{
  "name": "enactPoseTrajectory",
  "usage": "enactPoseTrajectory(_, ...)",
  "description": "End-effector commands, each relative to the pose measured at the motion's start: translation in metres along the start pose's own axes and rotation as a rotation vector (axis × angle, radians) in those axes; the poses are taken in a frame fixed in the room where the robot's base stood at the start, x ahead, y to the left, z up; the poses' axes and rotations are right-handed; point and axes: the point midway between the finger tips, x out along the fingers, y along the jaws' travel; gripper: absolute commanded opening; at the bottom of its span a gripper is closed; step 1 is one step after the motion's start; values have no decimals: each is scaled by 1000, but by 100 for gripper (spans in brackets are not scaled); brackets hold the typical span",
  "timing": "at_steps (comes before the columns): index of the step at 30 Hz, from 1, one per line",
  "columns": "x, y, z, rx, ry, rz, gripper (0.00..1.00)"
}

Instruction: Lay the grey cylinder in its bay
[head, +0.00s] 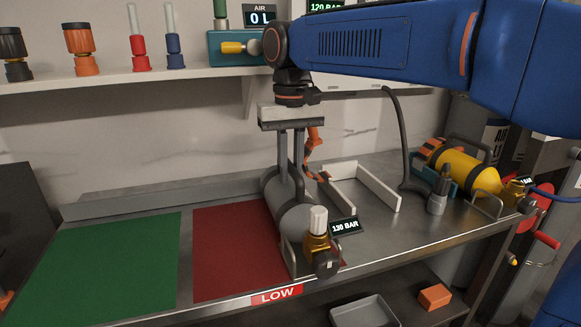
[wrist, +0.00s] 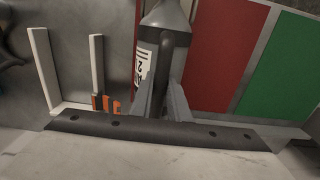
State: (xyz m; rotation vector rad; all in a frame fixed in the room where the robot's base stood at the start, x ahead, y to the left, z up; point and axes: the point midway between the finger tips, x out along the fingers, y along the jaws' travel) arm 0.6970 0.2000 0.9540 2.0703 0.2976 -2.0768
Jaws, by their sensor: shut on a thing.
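The grey cylinder (head: 291,222), with a brass valve and pale knob at its near end, lies lengthwise at the right edge of the red mat. A small display by its valve reads 130 BAR. My gripper (head: 291,190) points down with its two fingers shut on the cylinder's body; the wrist view also shows the cylinder (wrist: 164,45) between the fingers (wrist: 162,98). I cannot tell whether it touches the bench. A white-walled bay (head: 372,188) stands empty just right of it; its walls also show in the wrist view (wrist: 43,70).
A red mat (head: 232,250) and a green mat (head: 110,262) cover the left of the bench. A yellow cylinder (head: 462,170) lies at the right, near a small grey fitting (head: 438,195) and a dark hose. An orange tool (head: 315,150) is behind my gripper. A shelf (head: 120,78) runs above.

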Motion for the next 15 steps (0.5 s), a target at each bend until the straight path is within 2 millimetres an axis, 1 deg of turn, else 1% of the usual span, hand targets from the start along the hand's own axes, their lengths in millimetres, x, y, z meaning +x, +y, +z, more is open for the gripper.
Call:
enactPoseTrajectory(13, 1, 0, 0, 0, 2, -1, 0)
enactPoseTrajectory(14, 1, 0, 0, 0, 2, -1, 22)
enactPoseTrajectory(15, 1, 0, 0, 0, 2, -1, 32)
